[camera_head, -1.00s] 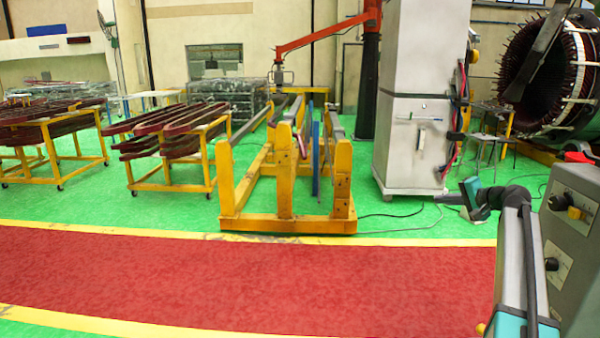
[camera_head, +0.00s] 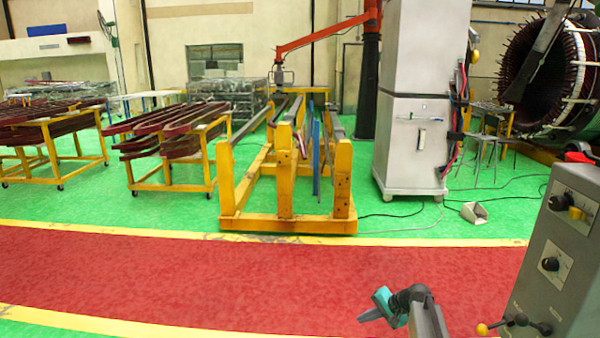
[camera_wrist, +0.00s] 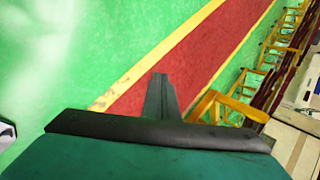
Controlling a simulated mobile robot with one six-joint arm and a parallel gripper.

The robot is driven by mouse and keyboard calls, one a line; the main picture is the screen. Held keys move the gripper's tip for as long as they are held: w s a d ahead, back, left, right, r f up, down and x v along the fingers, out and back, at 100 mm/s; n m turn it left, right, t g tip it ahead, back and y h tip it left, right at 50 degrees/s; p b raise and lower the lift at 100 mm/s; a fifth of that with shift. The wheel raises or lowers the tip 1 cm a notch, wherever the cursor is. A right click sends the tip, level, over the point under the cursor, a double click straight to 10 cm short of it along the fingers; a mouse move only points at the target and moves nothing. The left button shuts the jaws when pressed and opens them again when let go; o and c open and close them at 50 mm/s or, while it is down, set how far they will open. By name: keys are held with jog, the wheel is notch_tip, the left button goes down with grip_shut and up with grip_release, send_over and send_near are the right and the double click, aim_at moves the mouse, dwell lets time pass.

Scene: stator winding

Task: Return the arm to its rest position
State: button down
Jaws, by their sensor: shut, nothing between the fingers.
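My gripper (camera_head: 374,305) shows low in the head view, right of the middle, over the near edge of the red floor lane. It is teal and dark grey, on a dark wrist joint. It is shut and holds nothing. In the wrist view the dark fingers (camera_wrist: 161,98) are together in front of the teal gripper body, with floor beyond them. Most of my arm is below the head view's lower edge.
A grey control panel (camera_head: 568,255) with knobs stands close at the right. A yellow frame (camera_head: 287,222), coil carts (camera_head: 172,182), a white cabinet (camera_head: 410,165) and a large stator (camera_head: 545,75) stand beyond the lane. The red lane (camera_head: 200,280) is clear.

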jog(key=s+a+f+n+g+h, duration=0.1)
jog(key=s+a+f+n+g, duration=0.15)
jog(key=s+a+f, duration=0.7)
jog(key=s+a+f+n+g+h, duration=0.1)
jog(key=s+a+f+g, duration=0.25)
jog(key=s+f, duration=1.25)
jog(key=s+d+n+g+h, duration=0.2)
jog(key=s+d, duration=0.1)
jog(key=s, duration=1)
jog(key=s+d+n+g+h, duration=0.2)
jog(key=s+d, duration=0.2)
jog(key=s, duration=0.9)
jog(key=shift+r+n+g+h, duration=0.15)
jog(key=shift+n+g+h, duration=0.15)
jog(key=shift+n+h, duration=0.1)
